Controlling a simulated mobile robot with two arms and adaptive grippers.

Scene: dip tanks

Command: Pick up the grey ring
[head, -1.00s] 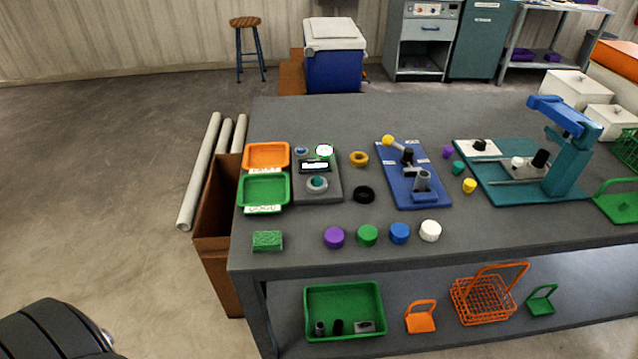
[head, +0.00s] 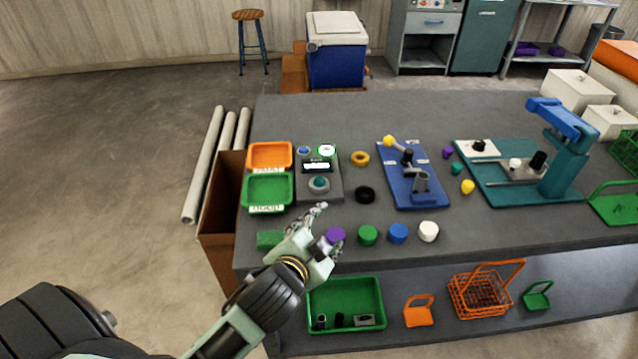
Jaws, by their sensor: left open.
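The grey ring (head: 311,185) lies on the front part of a dark grey test device (head: 334,187) near the left end of the table; its centre looks teal. My left gripper (head: 331,230) comes in from the lower left and is open, with nothing held. Its fingers are in front of the ring, nearer the table's front edge, and apart from it in the picture. A purple cap (head: 336,235) shows between the fingers; I cannot tell how high above it they are. My right gripper is not in view.
Orange (head: 291,156) and green (head: 246,192) trays stand left of the device. A green block (head: 269,239) and green, blue and white caps line the front. A blue fixture (head: 411,190) stands further right.

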